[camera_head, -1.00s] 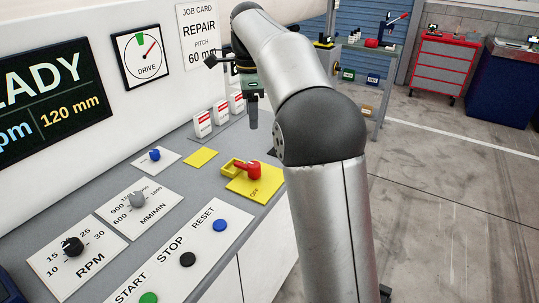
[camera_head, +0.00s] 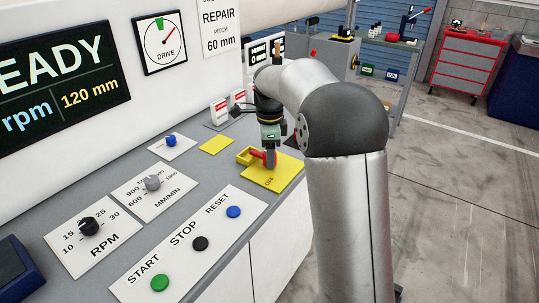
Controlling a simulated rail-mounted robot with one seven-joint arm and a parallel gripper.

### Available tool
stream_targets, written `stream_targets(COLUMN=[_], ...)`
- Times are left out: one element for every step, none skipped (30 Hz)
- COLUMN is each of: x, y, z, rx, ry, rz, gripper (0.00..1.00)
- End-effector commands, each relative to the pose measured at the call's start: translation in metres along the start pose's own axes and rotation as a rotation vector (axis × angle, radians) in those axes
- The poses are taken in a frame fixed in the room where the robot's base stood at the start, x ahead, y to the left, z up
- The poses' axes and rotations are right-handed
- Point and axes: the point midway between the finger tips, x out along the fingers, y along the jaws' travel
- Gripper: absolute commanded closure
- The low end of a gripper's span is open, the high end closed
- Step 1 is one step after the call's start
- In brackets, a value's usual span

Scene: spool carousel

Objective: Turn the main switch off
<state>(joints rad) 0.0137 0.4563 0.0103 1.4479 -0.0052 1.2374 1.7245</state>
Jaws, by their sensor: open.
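The main switch is a red handle (camera_head: 256,154) on a yellow plate (camera_head: 268,182) marked OFF, on the grey console top. A small yellow bracket (camera_head: 242,158) sits at the plate's left, by the handle's end. My gripper (camera_head: 270,160) points down over the plate, right at the handle, and hides its right part. Its jaws are open. I cannot tell whether the fingers touch the handle or stand on both sides of it.
START, STOP and RESET buttons (camera_head: 200,243) are on a white panel in front. Knobs for RPM (camera_head: 89,226) and MM/MIN (camera_head: 152,182) lie left. A blue knob (camera_head: 171,141) and white-and-red blocks (camera_head: 220,110) stand behind. A red tool cabinet (camera_head: 466,62) is far right.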

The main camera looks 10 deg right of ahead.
Motion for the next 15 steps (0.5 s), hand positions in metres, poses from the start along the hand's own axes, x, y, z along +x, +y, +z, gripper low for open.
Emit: stream_targets(x=[0.0038,0.0054,0.0070,0.0079,0.0084,0.0088,0.0088,0.0088,0.0088,0.0087,0.0087,0.0086,0.0086,0.0085,0.0085], y=[0.0002,0.0002,0.0001,0.0001,0.0002,0.0002,0.0002,0.0001,0.0001,0.0001,0.0001,0.0001,0.0001,0.0001,0.0001], z=[-0.0001,0.0000,0.0001,0.0001,0.0001,0.0001,0.0001,0.0001,0.0002,0.0001,0.0001,0.0001,0.0001,0.0001,0.0001], rx=[0.000,0.000,0.000,0.000,0.000,0.000,0.000,0.000,0.000,0.000,0.000,0.000,0.000,0.000,0.000], ry=[0.000,0.000,0.000,0.000,0.000,0.000,0.000,0.000,0.000,0.000,0.000,0.000,0.000,0.000,0.000], rz=[0.001,0.001,0.000,0.000,0.000,0.000,0.000,0.000,0.000,0.000,0.000,0.000,0.000,0.000,0.000], gripper=[0.43,0.43,0.43,0.43,0.43,0.43,0.43,0.43,0.43,0.43,0.43,0.45,0.54,0.62,0.73])
